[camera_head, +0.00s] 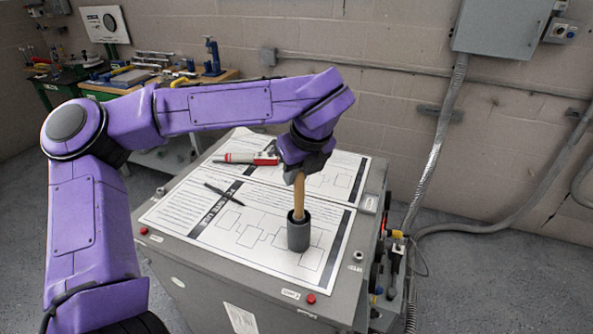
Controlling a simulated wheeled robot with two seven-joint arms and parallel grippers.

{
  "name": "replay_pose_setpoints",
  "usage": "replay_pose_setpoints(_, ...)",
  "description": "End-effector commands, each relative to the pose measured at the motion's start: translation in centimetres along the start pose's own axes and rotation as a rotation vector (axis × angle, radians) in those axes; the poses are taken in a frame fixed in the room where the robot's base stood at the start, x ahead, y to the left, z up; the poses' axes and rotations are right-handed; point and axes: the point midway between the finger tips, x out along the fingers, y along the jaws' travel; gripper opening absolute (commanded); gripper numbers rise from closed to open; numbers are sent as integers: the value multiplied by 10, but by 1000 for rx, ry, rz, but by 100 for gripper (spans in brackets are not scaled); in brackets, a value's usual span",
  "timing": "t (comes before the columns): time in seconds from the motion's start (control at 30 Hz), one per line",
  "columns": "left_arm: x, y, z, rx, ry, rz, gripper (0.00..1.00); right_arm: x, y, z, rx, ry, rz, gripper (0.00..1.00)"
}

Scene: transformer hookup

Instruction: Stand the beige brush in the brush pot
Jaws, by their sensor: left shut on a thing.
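My left gripper (301,167) is above the grey cabinet top, pointing down. It is shut on the upper end of the beige brush (299,195). The brush is upright, and its lower end is in or right at the mouth of the dark grey brush pot (299,236). The pot stands upright on a printed sheet near the front right of the cabinet top. The pot's wall hides the brush's lower end, so I cannot tell how deep it sits. My right gripper is not in view.
The cabinet (262,284) carries printed sheets (176,218), a dark pen (224,194) and a red and white tool (250,158) behind the pot. Cables and fittings (397,247) hang at its right side. A cluttered workbench (150,80) stands at the back left.

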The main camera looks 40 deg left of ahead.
Motion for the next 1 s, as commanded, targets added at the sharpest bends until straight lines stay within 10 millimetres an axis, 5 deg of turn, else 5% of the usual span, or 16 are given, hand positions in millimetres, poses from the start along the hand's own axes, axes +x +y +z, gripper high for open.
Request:
replay_pose_setpoints(0.03, 0, 0, 0, 0, 0, 0, 0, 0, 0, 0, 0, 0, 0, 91)
replay_pose_setpoints(0.07, 0, 0, 0, 0, 0, 0, 31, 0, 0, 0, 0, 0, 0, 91)
replay_pose_setpoints(0.13, 0, 0, 0, 0, 0, 0, 51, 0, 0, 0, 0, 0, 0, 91)
replay_pose_setpoints(0.47, -4, 0, 0, 1, -2, -1, 51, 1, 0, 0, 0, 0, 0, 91)
replay_pose_setpoints(0.8, -78, -1, 0, -1, -5, -4, 51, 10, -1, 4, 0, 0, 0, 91)
replay_pose_setpoints(1.0, -103, 0, 0, 0, -1, 0, 51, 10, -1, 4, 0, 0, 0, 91)
